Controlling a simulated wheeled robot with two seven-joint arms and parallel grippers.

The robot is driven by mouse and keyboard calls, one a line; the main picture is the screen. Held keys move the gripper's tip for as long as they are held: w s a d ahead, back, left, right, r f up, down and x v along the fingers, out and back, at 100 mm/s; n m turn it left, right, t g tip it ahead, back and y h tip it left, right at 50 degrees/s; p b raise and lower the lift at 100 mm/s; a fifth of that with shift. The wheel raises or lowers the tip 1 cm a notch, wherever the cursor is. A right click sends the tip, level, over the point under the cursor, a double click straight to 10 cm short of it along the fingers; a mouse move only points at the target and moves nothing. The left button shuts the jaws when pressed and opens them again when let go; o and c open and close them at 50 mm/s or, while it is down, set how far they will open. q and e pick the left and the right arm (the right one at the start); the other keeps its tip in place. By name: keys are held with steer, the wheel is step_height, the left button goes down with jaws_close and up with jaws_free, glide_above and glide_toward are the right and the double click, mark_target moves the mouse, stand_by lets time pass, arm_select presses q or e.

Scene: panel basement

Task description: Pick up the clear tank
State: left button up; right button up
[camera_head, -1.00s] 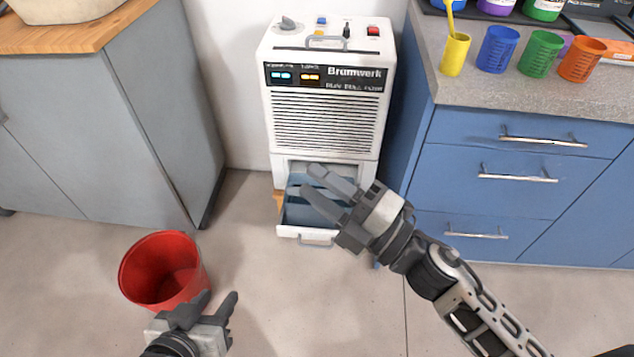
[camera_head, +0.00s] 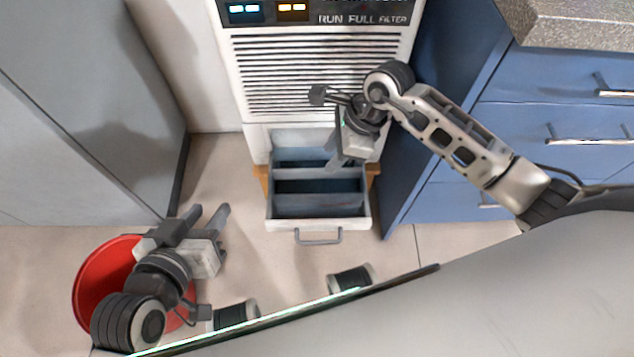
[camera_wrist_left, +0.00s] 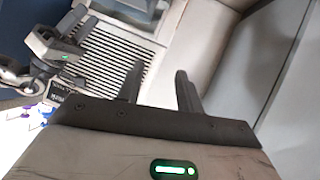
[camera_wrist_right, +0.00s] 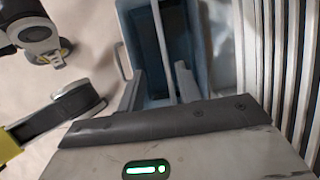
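The clear tank (camera_head: 318,205) looks like a bluish see-through bin with inner dividers. It sits in the pulled-out tray at the bottom of the white Brumwerk machine (camera_head: 320,90), with a white front and grey handle (camera_head: 318,237). My right gripper (camera_head: 342,158) points down at the tank's back right part, fingers apart and empty. The right wrist view shows the tank (camera_wrist_right: 180,45) just beyond the open fingers (camera_wrist_right: 157,82).
The red bucket (camera_head: 95,285) stands on the floor at the left, partly hidden by my left arm. A grey cabinet (camera_head: 90,110) is at the left and blue drawers (camera_head: 540,130) at the right.

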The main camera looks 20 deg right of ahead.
mark_target(318, 169)
steer(key=b+x, duration=0.1)
steer(key=x, duration=0.1)
steer(key=b+x, duration=0.1)
steer(key=x, duration=0.2)
steer(key=b+x, duration=0.1)
steer(key=x, duration=0.2)
steer(key=shift+w+d+f, duration=0.15)
steer(key=shift+w+f, duration=0.1)
steer(key=shift+w, duration=0.1)
steer(key=shift+f, duration=0.2)
steer(key=shift+c, duration=0.6)
jaws_close()
arm_select(q)
steer(key=shift+d+r+t+h, duration=0.3)
steer(key=shift+r+t, duration=0.1)
steer(key=shift+r, duration=0.15)
steer(key=shift+d+r+t+h, duration=0.2)
steer(key=shift+r+t+h, duration=0.1)
steer(key=shift+r+t, duration=0.15)
arm_select(e)
steer(key=shift+w+r, duration=0.1)
